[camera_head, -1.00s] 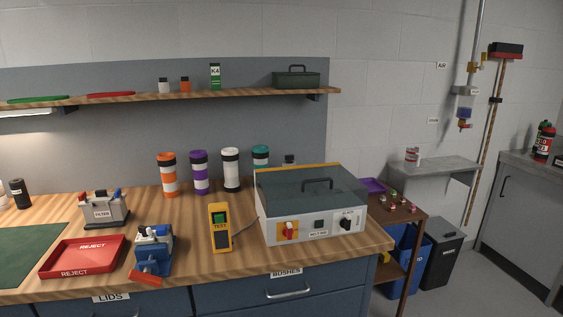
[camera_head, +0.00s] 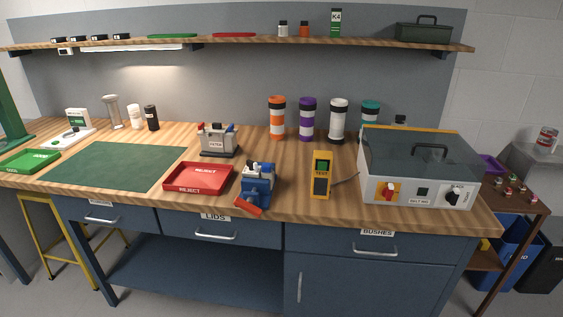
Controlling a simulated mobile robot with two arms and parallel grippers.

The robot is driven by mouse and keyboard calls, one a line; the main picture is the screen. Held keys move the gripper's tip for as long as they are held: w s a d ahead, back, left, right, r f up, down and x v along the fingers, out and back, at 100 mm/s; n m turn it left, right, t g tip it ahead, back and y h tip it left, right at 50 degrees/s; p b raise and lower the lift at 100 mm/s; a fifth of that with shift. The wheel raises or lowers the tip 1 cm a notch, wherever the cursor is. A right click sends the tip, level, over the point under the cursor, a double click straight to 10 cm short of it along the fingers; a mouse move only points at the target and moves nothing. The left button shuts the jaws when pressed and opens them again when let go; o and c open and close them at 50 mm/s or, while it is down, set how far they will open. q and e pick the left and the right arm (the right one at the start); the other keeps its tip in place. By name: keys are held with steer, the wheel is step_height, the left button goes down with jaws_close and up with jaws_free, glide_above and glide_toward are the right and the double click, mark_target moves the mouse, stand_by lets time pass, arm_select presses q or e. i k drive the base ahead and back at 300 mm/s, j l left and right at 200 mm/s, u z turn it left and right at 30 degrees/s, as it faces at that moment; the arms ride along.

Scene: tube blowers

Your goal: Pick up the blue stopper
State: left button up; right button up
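I cannot make out a blue stopper for certain. Several small coloured pieces (camera_head: 510,184) stand on the small wooden cart (camera_head: 524,202) at the right, too small to tell apart. A filter holder (camera_head: 219,142) with red and blue parts on top stands on the bench. A blue vise-like device (camera_head: 258,184) with an orange-red bar stands in front of it. Neither of my grippers is in view.
The wooden bench holds a red reject tray (camera_head: 197,179), a green mat (camera_head: 115,166), a yellow tester (camera_head: 320,175), striped tubes (camera_head: 307,119) and a lidded grey box (camera_head: 420,168). A shelf (camera_head: 240,43) runs above.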

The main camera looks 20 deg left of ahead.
mark_target(266, 167)
steer(key=j+z, duration=0.35)
steer(key=i+j+z, duration=0.1)
steer(key=z, duration=0.25)
steer(key=j+z, duration=0.3)
steer(key=k+j, duration=0.05)
